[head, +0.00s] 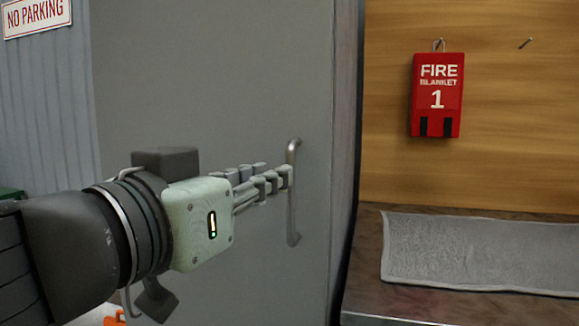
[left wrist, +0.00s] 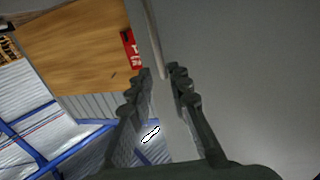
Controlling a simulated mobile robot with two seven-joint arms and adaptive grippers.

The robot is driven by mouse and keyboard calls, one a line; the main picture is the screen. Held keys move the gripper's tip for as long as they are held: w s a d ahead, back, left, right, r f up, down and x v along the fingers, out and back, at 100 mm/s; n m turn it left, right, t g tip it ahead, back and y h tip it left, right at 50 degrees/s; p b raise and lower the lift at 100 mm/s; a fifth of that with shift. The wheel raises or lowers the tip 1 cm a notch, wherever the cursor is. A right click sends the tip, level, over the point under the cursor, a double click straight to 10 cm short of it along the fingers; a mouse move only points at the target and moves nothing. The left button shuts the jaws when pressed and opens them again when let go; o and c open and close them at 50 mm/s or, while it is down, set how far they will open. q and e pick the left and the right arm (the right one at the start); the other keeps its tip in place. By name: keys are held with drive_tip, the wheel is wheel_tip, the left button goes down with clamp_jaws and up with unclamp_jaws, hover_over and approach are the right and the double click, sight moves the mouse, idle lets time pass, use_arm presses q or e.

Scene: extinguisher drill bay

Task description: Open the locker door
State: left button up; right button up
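The locker door (head: 230,90) is a large plain grey panel filling the middle of the head view. Its handle (head: 292,215) is a vertical metal bar near the door's right edge. My left gripper (head: 275,179) reaches in from the left, with its fingertips at the upper half of the handle. In the left wrist view, the two fingers (left wrist: 161,75) are spread apart and the handle (left wrist: 152,30) runs down into the gap between their tips. I see no clear grip on it. My right gripper is in neither view.
A red fire blanket case (head: 437,95) hangs on a wooden panel (head: 510,140) right of the locker. A grey mat (head: 480,250) lies on a brown surface below it. A no parking sign (head: 35,15) is at the far left.

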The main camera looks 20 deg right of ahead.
use_arm(q)
drive_tip(key=x, duration=0.7)
drive_tip(key=shift+p, duration=0.35)
clamp_jaws()
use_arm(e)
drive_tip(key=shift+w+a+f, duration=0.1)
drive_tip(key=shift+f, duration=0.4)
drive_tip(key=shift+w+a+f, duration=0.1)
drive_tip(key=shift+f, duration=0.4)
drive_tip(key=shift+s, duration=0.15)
use_arm(q)
drive_tip(key=shift+s+a, duration=0.1)
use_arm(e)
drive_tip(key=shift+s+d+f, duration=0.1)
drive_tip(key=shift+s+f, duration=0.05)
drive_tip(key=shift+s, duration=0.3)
